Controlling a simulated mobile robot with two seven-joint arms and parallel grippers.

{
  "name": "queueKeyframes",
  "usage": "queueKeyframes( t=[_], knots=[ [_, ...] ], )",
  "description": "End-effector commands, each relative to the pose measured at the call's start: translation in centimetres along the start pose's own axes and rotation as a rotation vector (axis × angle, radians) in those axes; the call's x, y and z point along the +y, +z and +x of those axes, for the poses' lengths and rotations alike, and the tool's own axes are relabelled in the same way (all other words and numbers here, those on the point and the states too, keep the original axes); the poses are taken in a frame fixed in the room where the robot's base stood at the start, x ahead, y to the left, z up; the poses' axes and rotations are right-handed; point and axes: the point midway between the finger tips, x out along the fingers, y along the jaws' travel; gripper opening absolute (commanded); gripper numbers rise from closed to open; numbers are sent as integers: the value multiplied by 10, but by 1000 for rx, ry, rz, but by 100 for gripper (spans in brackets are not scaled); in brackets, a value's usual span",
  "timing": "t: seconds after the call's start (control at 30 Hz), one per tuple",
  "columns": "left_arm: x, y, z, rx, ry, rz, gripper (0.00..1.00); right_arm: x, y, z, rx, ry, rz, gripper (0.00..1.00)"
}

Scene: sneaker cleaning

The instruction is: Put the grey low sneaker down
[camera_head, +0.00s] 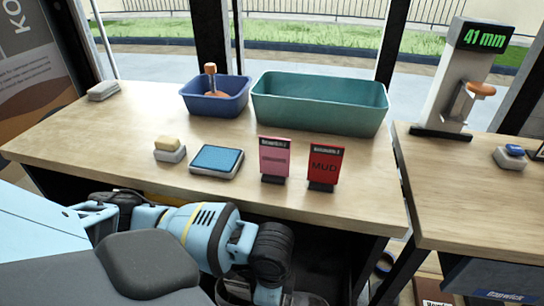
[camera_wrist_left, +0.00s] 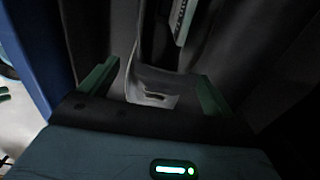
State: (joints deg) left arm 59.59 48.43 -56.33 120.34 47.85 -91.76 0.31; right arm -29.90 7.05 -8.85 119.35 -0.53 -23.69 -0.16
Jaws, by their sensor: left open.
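My left arm reaches down past the front edge of the wooden table, and its gripper is hidden below that edge in the head view. In the left wrist view, the left gripper (camera_wrist_left: 155,80) is open, with its two green fingers well apart. A pale grey thing (camera_wrist_left: 150,88) lies between the fingers, with a gap on each side. It looks like part of the grey low sneaker, but the view is dark and I cannot be sure. No whole sneaker shows on the tables. My right gripper is in neither view.
The wooden table (camera_head: 95,143) carries a blue bin (camera_head: 215,105), a teal tub (camera_head: 318,112), a blue pad (camera_head: 217,159), a sponge block (camera_head: 168,149), a pink card (camera_head: 274,158) and a red MUD card (camera_head: 324,166). A gauge reading 41 mm (camera_head: 448,90) stands on the right table.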

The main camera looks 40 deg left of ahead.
Motion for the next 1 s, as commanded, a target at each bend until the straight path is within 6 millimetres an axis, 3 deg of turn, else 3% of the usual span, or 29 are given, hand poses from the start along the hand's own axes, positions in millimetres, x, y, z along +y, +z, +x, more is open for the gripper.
queueKeyframes(
  t=[0.5, 0.7, 1.0],
  knots=[
    [-1, -1, -96, 3, -4, 0, 89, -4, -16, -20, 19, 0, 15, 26],
    [0, 0, -112, 1, -1, 0, 89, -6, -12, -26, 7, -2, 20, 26],
    [0, 0, -114, 1, 0, -1, 89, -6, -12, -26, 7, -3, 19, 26]
  ],
)
